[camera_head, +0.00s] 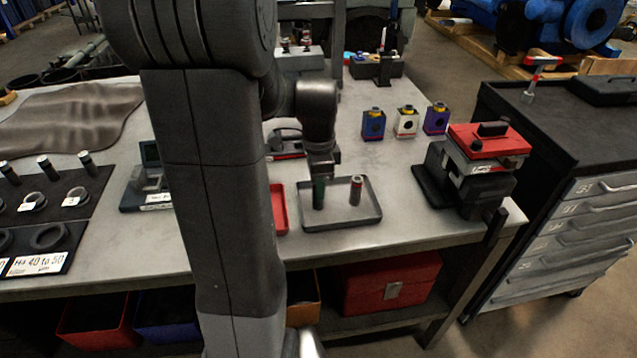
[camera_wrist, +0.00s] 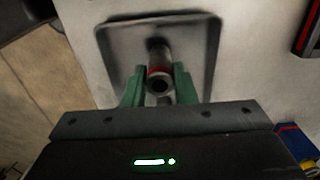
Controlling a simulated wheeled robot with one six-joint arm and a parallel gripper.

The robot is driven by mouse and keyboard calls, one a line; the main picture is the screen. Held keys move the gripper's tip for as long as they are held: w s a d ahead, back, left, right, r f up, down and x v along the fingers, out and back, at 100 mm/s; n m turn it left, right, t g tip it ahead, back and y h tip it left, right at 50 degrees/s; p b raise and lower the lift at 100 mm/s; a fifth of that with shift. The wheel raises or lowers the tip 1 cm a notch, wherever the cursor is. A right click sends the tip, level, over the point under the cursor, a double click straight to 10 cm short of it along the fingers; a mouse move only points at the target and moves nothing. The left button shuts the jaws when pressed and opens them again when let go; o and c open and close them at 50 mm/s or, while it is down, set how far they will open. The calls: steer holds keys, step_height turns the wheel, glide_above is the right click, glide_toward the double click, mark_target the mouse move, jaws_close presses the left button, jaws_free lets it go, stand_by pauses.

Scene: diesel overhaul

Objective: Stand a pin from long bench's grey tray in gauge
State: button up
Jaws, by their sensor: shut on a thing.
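The grey tray (camera_head: 372,212) lies on the long bench, and it also shows in the wrist view (camera_wrist: 205,60). My gripper (camera_head: 318,195) reaches down over the tray's left part. In the wrist view its green fingers (camera_wrist: 158,85) are shut on a red-banded pin (camera_wrist: 160,66), with the pin's hollow end facing the camera. In the head view the near finger hides this pin. I cannot tell surely which object is the gauge; a small dark device (camera_head: 150,172) with a white label sits left of my arm.
A red tray (camera_head: 279,208) lies close left of the grey tray. A red-topped vise (camera_head: 480,160) stands at the bench's right end. Several small blocks (camera_head: 405,122) stand behind. A dark board (camera_head: 45,205) with rings and pins is at the left.

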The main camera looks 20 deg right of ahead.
steer(key=shift+r+p, duration=2.05)
steer(key=shift+r, duration=0.55)
